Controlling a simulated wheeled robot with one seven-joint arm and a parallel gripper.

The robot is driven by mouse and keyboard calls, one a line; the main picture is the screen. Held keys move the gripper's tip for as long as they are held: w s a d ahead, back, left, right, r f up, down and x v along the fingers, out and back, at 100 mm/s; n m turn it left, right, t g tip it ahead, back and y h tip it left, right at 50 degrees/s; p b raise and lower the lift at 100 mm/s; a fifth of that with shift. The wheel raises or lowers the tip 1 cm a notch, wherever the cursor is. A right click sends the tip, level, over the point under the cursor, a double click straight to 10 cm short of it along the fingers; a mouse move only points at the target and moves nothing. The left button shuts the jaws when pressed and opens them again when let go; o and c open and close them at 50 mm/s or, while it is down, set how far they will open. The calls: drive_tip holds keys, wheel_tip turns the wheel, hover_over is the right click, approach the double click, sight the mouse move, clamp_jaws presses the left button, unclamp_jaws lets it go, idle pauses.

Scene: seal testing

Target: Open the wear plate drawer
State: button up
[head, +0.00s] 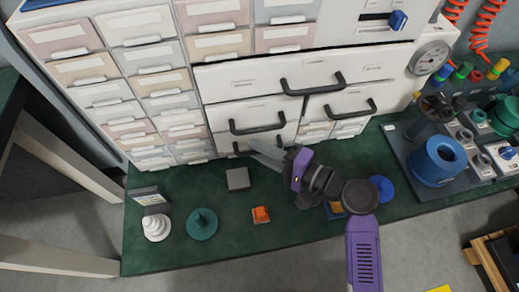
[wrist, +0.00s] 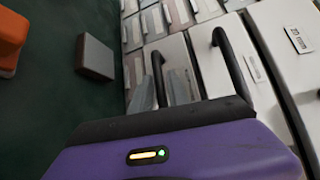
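The labels are too small to read, so I cannot tell which drawer is the wear plate drawer. The cabinet has white drawers with black bar handles: a wide upper one (head: 313,85), a left one below it (head: 257,126), a right one (head: 350,110), and a lowest left handle (head: 241,151) partly hidden by my gripper. My gripper (head: 262,156) is at this lowest handle, low over the green bench. In the wrist view, my gripper (wrist: 164,92) has its fingers apart, with a black handle (wrist: 158,72) seen between them. Contact cannot be told. A second handle (wrist: 232,62) is to the right.
On the green bench (head: 165,255) are a grey block (head: 238,179), an orange part (head: 261,214), a teal disc (head: 202,224), a white stepped cone (head: 156,228) and a blue disc (head: 382,189). A test rig with a blue cylinder (head: 438,160) stands at right.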

drive_tip(key=shift+a, duration=0.2)
clamp_jaws()
drive_tip(key=shift+d, duration=0.1)
idle(1.2)
